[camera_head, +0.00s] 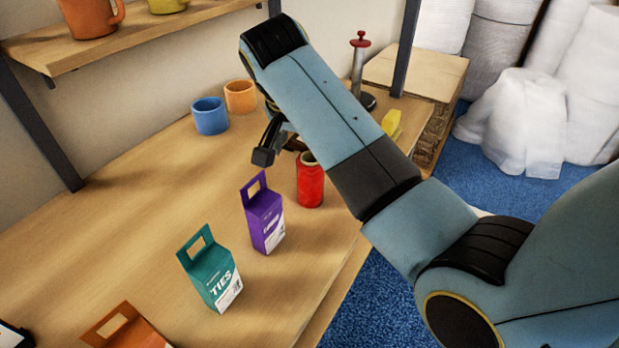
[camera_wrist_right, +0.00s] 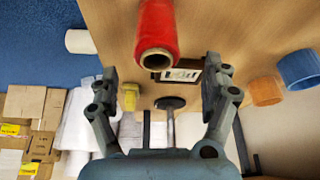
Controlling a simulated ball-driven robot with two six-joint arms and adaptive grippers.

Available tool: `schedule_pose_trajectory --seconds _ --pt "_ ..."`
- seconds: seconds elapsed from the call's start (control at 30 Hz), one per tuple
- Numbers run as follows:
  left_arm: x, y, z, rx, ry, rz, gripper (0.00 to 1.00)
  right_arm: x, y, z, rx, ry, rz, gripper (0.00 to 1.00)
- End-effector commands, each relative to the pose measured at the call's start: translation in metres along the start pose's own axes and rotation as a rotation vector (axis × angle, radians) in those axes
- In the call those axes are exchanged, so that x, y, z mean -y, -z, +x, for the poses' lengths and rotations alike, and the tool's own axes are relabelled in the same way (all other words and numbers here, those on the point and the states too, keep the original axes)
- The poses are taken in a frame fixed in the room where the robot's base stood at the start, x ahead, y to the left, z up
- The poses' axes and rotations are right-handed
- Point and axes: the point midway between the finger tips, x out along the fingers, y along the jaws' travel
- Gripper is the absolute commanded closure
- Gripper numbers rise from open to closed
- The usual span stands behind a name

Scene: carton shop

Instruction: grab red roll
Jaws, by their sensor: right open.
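The red roll (camera_head: 311,181) stands upright on the wooden table, near its right edge and just right of the purple carton. In the right wrist view the red roll (camera_wrist_right: 157,30) shows at the top centre, its hollow end facing the camera, beyond the fingertips. My right gripper (camera_wrist_right: 162,85) is open and empty, with its two fingers spread wide on either side below the roll. In the head view my right gripper (camera_head: 275,145) is just above and left of the roll, partly hidden by my arm. My left gripper is in neither view.
A purple carton (camera_head: 265,218), a teal carton (camera_head: 212,272) and an orange carton (camera_head: 126,330) stand in a row on the table. Blue (camera_head: 210,117) and orange (camera_head: 240,97) mugs stand behind. A yellow object (camera_head: 392,122) and a red-topped stand (camera_head: 358,70) are at the far right.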

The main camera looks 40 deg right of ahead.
Motion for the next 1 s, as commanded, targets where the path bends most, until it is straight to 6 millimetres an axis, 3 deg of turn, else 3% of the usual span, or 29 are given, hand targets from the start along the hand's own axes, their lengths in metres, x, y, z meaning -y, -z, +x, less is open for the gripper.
schedule_pose_trajectory --seconds 0.1,0.37,0.6,0.9,1.0 --pt "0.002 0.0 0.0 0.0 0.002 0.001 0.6 -0.002 0.0 0.022 0.001 -0.004 -0.003 0.18" --pt "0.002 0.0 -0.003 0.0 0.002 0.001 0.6 -0.002 0.0 0.046 0.001 -0.002 -0.003 0.18" --pt "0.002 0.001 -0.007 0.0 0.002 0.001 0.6 -0.003 -0.001 0.083 0.0 -0.001 -0.004 0.18" --pt "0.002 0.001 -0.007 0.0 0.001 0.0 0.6 -0.002 -0.001 0.09 0.001 0.001 -0.003 0.18" --pt "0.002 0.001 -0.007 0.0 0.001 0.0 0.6 -0.003 -0.001 0.09 0.001 0.001 -0.003 0.3"
